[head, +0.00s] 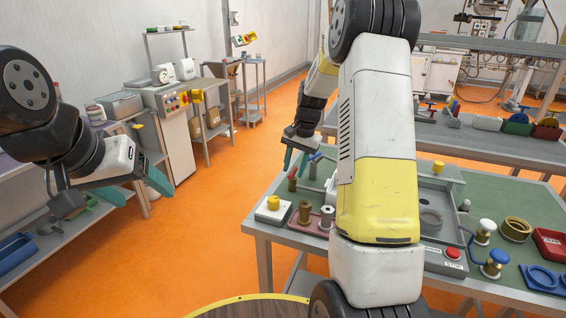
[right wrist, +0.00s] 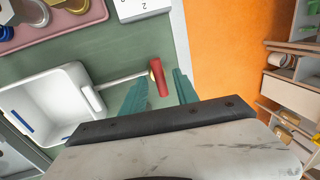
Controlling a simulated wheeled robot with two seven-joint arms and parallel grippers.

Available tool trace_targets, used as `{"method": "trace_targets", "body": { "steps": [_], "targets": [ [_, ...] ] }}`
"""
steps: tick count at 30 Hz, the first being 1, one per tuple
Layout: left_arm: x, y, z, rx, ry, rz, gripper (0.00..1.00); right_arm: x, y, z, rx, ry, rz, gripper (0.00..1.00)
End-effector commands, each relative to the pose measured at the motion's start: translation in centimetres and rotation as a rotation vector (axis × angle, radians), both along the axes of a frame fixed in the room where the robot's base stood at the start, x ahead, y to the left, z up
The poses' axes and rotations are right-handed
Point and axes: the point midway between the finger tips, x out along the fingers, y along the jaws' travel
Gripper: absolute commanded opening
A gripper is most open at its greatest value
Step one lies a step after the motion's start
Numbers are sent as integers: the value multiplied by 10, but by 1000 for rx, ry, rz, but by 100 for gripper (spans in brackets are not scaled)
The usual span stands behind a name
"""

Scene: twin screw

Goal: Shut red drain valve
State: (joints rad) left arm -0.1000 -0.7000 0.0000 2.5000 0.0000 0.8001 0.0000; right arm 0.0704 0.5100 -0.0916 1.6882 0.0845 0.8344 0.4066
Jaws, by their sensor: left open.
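The red drain valve handle (right wrist: 159,77) shows in the right wrist view at the end of a thin metal pipe coming from a white basin (right wrist: 22,97). The handle lies across the line of the pipe. My right gripper (right wrist: 160,88) is open, with one teal finger on each side of the handle and a visible gap to it. In the head view the right gripper (head: 296,161) is above the table's left edge, by a small red handle (head: 292,176). My arm hides much of the basin there. My left gripper (head: 137,188) is open and empty over the floor.
A shelf (head: 60,225) stands at left; open orange floor lies between.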

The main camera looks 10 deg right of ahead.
Motion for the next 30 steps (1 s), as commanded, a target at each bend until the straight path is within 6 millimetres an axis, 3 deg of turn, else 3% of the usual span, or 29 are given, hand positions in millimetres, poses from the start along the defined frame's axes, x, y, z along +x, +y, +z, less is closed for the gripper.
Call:
{"method": "trace_targets", "body": {
  "steps": [8,21,30],
  "targets": [
    [0,0,0,0,0,0,72,0,0,2,0,0,1,36],
    [0,0,0,0,0,0,72,-7,-11,65,-1,-3,0,36],
    [0,0,0,0,0,0,72,-9,-13,77,0,1,1,36]
  ]
}}
